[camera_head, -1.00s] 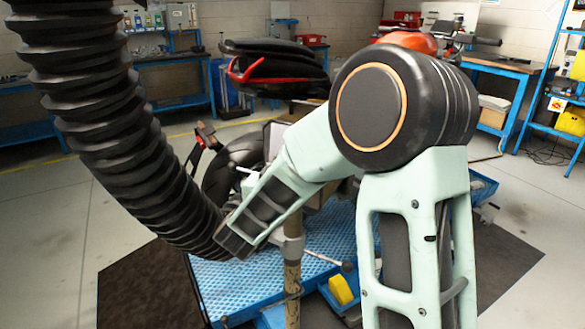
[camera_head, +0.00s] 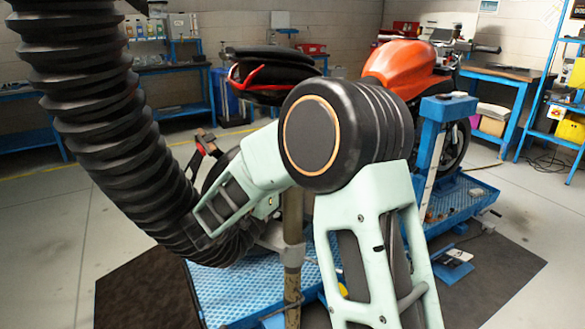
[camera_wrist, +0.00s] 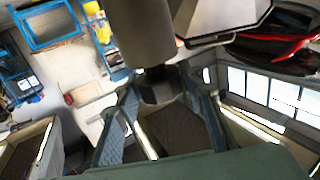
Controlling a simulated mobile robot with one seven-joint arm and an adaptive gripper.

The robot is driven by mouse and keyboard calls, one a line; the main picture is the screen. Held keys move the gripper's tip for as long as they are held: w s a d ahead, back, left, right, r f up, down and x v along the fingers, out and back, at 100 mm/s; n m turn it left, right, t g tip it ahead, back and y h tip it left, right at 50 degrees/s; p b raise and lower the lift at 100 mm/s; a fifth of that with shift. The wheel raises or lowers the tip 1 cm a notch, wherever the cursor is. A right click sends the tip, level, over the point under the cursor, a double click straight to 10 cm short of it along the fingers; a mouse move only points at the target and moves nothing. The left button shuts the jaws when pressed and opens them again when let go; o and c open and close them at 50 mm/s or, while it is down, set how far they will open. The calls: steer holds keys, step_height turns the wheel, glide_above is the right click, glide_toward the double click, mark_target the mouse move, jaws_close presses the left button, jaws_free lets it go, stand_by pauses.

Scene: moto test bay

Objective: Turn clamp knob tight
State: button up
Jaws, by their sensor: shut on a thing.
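In the wrist view my gripper (camera_wrist: 165,86) has its two fingers closing in from left and right on a small dark part, probably the clamp knob (camera_wrist: 156,88). This part sits just below the end of a thick grey-brown cylinder (camera_wrist: 140,32). Its shape and turn angle are not clear. In the head view a grey clamp collar (camera_head: 291,256) sits on an upright brown post (camera_head: 292,285).
An orange motorcycle (camera_head: 405,68) stands behind my arm on a blue lift (camera_head: 230,290). The hose hangs close along my arm's left side. A blue upright stand (camera_head: 433,140) is at right. Workbenches line the walls; the floor at left is open.

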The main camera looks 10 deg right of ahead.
steer(key=shift+f, duration=0.2)
steer(key=o, duration=1.2)
steer(key=shift+c, duration=0.2)
steer(key=shift+r, duration=0.1)
steer(key=shift+s+a, duration=0.3)
steer(key=shift+a, duration=0.1)
steer(key=v, duration=1.1)
